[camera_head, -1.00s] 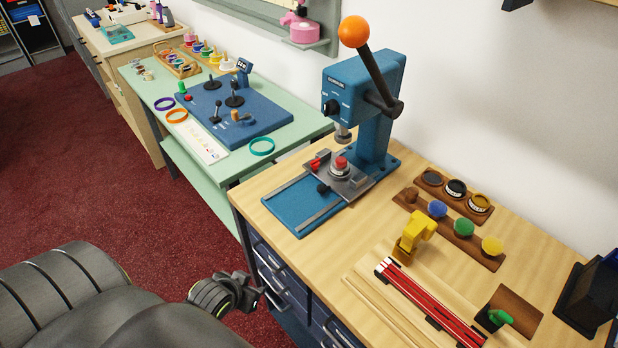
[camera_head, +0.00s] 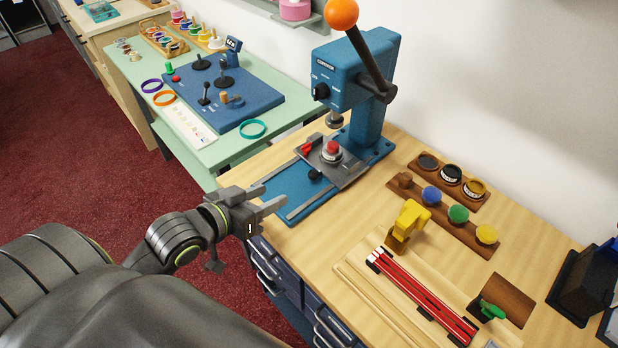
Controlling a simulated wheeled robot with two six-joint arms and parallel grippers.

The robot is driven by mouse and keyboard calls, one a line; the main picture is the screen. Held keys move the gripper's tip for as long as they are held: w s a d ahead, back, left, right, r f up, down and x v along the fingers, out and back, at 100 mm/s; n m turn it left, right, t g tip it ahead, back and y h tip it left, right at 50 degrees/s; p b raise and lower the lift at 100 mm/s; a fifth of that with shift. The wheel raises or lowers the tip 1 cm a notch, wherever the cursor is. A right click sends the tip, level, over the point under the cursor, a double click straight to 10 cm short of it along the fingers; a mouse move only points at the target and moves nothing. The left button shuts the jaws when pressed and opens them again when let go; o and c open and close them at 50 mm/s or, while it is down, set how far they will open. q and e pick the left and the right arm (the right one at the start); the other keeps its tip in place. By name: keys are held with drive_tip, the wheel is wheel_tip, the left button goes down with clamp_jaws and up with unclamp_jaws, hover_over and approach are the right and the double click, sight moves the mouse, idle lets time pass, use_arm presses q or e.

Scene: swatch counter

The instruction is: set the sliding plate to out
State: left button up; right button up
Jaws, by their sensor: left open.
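The sliding plate (camera_head: 345,170) is a grey metal plate on the rails of the blue press base (camera_head: 296,193). It sits at the back of the rails, under the ram of the blue press (camera_head: 352,80). A round holder with a red piece (camera_head: 332,150) is on it, with a red part at its left and a black knob (camera_head: 315,175) at its front edge. My left gripper (camera_head: 273,198) is open and empty at the front left corner of the press base, apart from the knob. My right gripper is not in view.
The press lever with its orange ball (camera_head: 341,14) rises above. To the right are a wooden rack with coloured knobs (camera_head: 458,214), a yellow clamp-like piece (camera_head: 408,220) and red rods (camera_head: 420,300). A green table (camera_head: 200,150) stands at the left.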

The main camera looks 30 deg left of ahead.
sight(309, 177)
use_arm(q)
drive_tip(key=x, duration=1.4)
drive_tip(key=shift+w+f, duration=0.1)
drive_tip(key=shift+w, duration=0.1)
clamp_jaws()
drive_tip(key=shift+s, duration=0.1)
